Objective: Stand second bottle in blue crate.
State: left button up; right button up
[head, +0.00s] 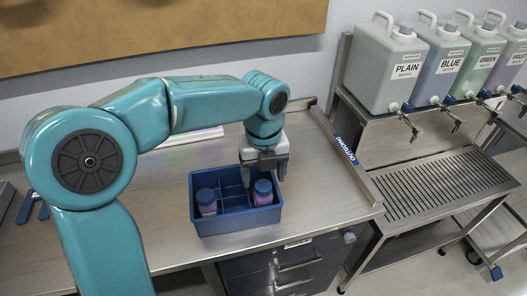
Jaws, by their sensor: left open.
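The blue crate (238,222) stands on the steel bench, with dividers inside. One bottle with a dark blue cap (206,203) stands upright in its front left part. Another blue-capped bottle (263,193) with a pale purple body stands upright in the right part. My left gripper (264,173) points down just above this right bottle. Its jaws are open, with one finger to each side of the cap as seen here. I cannot tell whether they touch it. The lower parts of both bottles are hidden by the crate's front wall. My right gripper is out of view.
A raised ledge marked OUTGOING (346,152) borders the bench's right side. Beyond it, several large jugs with taps, one labelled PLAIN (392,68), stand above a drip grate (440,186). The bench is clear right of the crate. A blue object (30,207) lies at left.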

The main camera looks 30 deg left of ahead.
pick_arm(q)
notch_tip(320, 180, up, 9)
jog(key=shift+p, duration=0.4)
jog(key=shift+f, duration=0.15)
